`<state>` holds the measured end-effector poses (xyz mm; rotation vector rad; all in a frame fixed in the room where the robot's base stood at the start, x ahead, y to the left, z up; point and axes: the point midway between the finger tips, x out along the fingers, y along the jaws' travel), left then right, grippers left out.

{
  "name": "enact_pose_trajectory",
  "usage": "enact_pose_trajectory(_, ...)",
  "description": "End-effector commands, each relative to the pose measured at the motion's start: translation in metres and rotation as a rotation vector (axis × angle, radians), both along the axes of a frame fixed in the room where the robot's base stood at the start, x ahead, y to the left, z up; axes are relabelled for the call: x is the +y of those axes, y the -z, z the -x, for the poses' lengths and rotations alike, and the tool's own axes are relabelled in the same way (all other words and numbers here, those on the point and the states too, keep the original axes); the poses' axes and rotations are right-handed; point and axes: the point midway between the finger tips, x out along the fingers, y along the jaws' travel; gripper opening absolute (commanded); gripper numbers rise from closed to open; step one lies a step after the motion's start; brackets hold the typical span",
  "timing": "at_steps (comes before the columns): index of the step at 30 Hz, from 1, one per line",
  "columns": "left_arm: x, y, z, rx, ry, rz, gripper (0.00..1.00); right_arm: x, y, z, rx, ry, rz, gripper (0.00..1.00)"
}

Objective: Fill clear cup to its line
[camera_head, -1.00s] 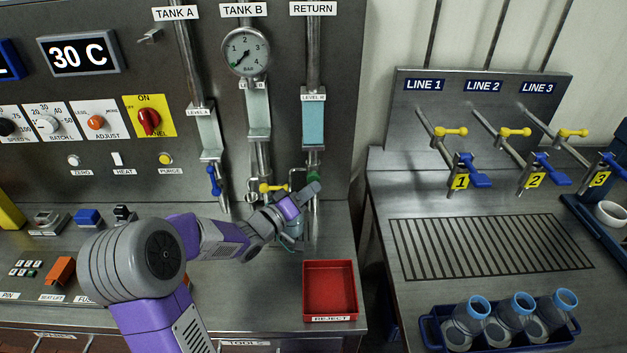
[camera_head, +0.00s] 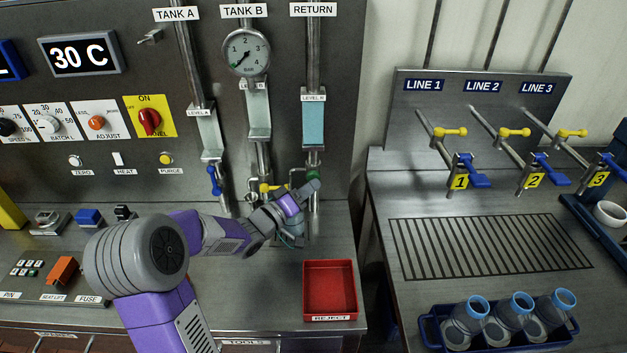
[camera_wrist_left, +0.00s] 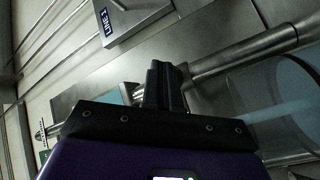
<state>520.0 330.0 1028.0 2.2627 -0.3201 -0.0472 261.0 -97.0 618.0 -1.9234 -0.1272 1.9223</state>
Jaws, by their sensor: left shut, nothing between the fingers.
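My left gripper (camera_head: 309,189) is in front of the lower end of the RETURN pipe, beside its green fitting (camera_head: 314,177). Its fingers (camera_wrist_left: 163,85) are shut and empty in the left wrist view. A yellow valve handle (camera_head: 268,188) under TANK B is partly hidden by the gripper. A bluish clear vessel (camera_head: 291,240), perhaps the clear cup, stands below the gripper, mostly covered by it. A large translucent teal surface (camera_wrist_left: 288,100) fills the right of the left wrist view. The cup's line and liquid level cannot be made out. My right gripper is not in view.
A red REJECT tray (camera_head: 330,288) lies to the right of my forearm. A blue crate (camera_head: 432,332) with clear blue-rimmed cups stands at the lower right. A blue handle (camera_head: 214,181) hangs under TANK A. The slotted drain (camera_head: 488,247) is clear.

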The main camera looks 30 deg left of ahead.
Motion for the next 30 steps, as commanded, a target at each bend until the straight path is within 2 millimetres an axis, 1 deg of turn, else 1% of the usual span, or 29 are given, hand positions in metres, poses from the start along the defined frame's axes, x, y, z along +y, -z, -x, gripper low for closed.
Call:
enact_pose_trajectory(6,0.002,0.0,-0.003,0.001,-0.002,0.0,0.0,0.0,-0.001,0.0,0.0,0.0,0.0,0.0)
enact_pose_trajectory(16,0.002,0.0,-0.002,0.001,-0.003,0.0,0.0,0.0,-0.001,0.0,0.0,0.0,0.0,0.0)
enact_pose_trajectory(30,-0.009,0.001,0.016,0.0,-0.001,0.0,0.0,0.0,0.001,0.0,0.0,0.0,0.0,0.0)
